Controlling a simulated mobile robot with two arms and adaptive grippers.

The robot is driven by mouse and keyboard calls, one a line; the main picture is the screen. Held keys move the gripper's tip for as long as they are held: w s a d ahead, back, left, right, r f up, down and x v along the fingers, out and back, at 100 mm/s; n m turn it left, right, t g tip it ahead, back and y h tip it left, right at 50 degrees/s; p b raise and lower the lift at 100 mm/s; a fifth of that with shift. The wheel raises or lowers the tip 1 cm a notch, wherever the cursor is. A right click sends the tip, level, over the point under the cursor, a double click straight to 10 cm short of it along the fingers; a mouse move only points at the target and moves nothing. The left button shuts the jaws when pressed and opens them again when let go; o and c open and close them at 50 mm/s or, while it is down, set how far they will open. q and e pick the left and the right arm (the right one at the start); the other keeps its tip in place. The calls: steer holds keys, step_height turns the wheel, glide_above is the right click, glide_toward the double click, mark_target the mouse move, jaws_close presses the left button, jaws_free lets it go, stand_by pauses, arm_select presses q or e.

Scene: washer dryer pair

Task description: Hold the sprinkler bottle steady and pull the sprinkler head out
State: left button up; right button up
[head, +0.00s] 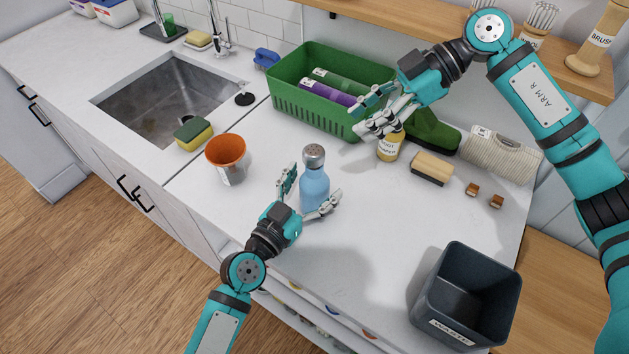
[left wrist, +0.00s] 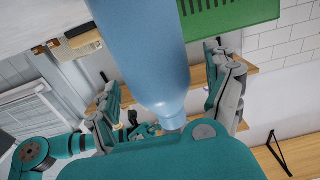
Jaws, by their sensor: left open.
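The sprinkler bottle (head: 314,190) is light blue and stands upright on the white counter. Its sprinkler head (head: 313,157) is a grey dotted cap seated on the neck. My left gripper (head: 313,184) is open, with one finger on each side of the bottle body. In the left wrist view the bottle (left wrist: 150,50) lies between the two spread fingers, with a gap visible on the left finger's side. My right gripper (head: 361,117) is open and empty, raised to the upper right of the sprinkler head and in front of the green basket.
The green basket (head: 300,103) holds bottles behind the sprinkler bottle. The counter's front middle is clear.

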arm_select(q)
steer(key=shift+w+d, duration=0.25)
steer(key=shift+w, duration=0.15)
